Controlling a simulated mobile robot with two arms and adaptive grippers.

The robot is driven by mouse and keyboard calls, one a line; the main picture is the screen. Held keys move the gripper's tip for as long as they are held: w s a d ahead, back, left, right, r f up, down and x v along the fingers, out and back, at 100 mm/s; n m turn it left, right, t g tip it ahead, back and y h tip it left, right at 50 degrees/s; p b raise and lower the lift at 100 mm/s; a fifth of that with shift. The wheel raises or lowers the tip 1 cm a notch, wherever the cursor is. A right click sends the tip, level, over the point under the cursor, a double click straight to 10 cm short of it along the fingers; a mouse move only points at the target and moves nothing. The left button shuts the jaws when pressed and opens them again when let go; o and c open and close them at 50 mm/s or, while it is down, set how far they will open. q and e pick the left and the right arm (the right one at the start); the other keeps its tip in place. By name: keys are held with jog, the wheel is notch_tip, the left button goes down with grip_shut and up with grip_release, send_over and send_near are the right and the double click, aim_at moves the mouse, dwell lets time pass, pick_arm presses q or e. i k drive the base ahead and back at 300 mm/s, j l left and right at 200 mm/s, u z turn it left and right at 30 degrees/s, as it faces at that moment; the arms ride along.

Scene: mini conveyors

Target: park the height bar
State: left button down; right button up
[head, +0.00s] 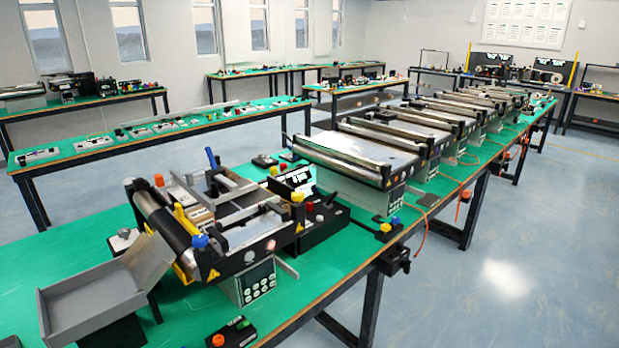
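The nearest mini conveyor (230,238) stands on the green table, with a dark roller (165,222) at its left end. A bar crosses above its belt, and I cannot tell for certain which part is the height bar. A blue knob (200,241) sits on the front rail, and a yellow upright piece (186,220) stands near the roller. A blue handle (211,158) sticks up at the back. Neither of my grippers shows in the head view.
A grey open tray (95,305) stands at the conveyor's left end. A small black box with an orange button (233,335) lies at the front edge. A longer conveyor (350,160) and several more stand farther along the green table (335,265).

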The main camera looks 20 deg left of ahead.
aim_at(188, 184)
jog(key=u, duration=1.35)
